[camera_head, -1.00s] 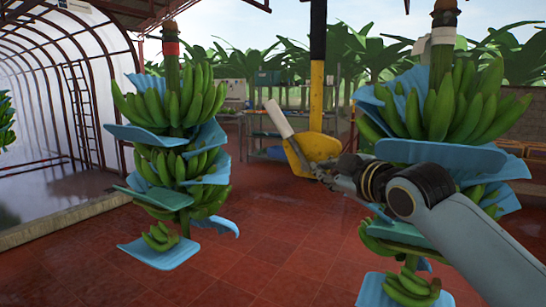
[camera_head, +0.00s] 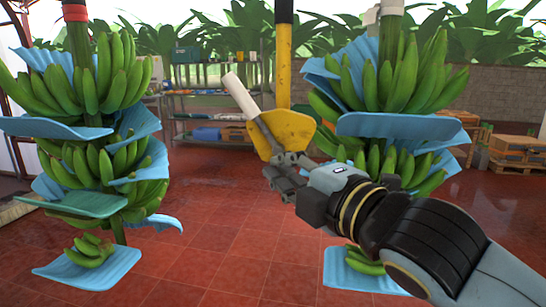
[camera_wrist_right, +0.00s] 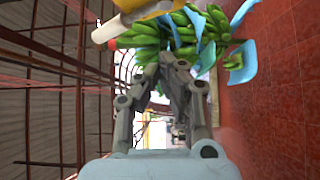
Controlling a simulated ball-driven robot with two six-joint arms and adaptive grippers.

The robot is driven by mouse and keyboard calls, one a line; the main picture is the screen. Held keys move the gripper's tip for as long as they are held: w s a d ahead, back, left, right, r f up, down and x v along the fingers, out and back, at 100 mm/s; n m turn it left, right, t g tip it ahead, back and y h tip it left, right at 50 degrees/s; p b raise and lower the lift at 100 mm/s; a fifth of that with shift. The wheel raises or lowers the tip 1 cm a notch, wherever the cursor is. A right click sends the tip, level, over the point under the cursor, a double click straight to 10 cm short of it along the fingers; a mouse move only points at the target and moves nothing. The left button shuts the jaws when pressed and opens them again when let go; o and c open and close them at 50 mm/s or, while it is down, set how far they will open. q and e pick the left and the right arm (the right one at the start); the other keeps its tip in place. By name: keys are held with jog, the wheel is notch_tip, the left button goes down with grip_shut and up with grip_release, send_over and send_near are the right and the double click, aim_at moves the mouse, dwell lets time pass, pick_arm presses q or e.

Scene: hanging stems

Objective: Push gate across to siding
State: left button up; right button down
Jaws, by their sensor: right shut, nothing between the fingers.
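A yellow plate (camera_head: 289,134) hangs at the lower end of a yellow-and-black post (camera_head: 284,62), with a white bar (camera_head: 240,95) sticking out up and left. I take this to be the gate. My right gripper (camera_head: 280,160) is shut and empty at the plate's lower edge; I cannot tell whether it touches. The right wrist view shows the gripper fingers (camera_wrist_right: 172,62) close together, with the white bar (camera_wrist_right: 125,24) and yellow part (camera_wrist_right: 158,10) beyond them. My left gripper is not in view.
Banana bunches with blue sheets hang at the left (camera_head: 103,80) and right (camera_head: 390,75) of the post. Shelves (camera_head: 215,115) stand behind, and wooden pallets (camera_head: 515,150) at the far right. Open red tiled floor (camera_head: 220,245) lies between the bunches.

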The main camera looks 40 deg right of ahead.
aim_at(275, 153)
jog(key=w+d, duration=0.1)
jog(key=w, duration=0.1)
jog(key=w+d, duration=0.1)
jog(key=w, duration=0.1)
jog(key=w+p, duration=0.1)
jog(key=w, duration=0.1)
jog(key=shift+d, duration=0.4)
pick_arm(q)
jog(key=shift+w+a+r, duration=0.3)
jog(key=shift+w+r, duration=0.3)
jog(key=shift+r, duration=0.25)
pick_arm(e)
jog(key=shift+w+d, duration=0.2)
jog(key=shift+d, duration=0.05)
